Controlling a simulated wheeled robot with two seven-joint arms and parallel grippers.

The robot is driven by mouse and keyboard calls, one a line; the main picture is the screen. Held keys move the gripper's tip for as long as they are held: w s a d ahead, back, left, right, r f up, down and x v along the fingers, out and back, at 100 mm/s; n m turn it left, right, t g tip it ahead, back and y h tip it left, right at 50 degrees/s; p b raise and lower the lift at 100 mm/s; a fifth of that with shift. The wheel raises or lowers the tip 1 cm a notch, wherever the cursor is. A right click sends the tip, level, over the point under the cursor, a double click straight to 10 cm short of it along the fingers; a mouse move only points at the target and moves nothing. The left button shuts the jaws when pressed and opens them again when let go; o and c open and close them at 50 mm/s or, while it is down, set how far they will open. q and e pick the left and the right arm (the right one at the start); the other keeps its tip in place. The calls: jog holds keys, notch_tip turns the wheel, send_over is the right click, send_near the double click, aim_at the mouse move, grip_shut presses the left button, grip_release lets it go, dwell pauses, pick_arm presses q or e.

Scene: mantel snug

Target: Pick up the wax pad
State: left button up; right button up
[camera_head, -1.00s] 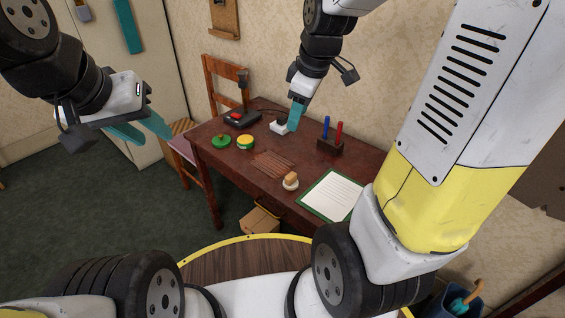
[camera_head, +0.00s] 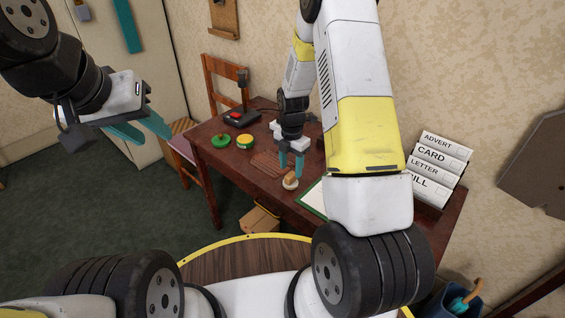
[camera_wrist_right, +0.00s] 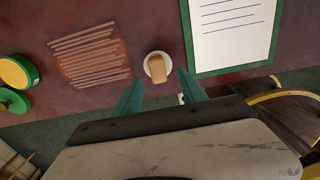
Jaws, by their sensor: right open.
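A small tan block (camera_head: 291,176), which looks most like the wax pad, sits on a small round white dish (camera_head: 288,186) near the desk's front edge. In the right wrist view the block (camera_wrist_right: 158,72) lies on the dish (camera_wrist_right: 148,66), just beyond my fingertips. My right gripper (camera_head: 291,166) is open and points down close to the block, with nothing between its fingers. Its two teal fingers (camera_wrist_right: 160,92) also show spread in the right wrist view. My left gripper (camera_head: 156,138) is open and empty, off to the left above the floor.
A green-framed sheet (camera_wrist_right: 232,35) lies right of the dish. A ribbed reddish patch (camera_wrist_right: 90,55) lies left of it. A green round item (camera_head: 220,141) and a yellow-green tin (camera_head: 245,140) stand farther left. A letter rack (camera_head: 437,170) stands at the desk's right end.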

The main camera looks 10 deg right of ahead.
aim_at(291, 174)
jog(key=f, duration=0.5)
jog(key=shift+w, duration=0.3)
jog(key=shift+r, duration=0.1)
grip_shut()
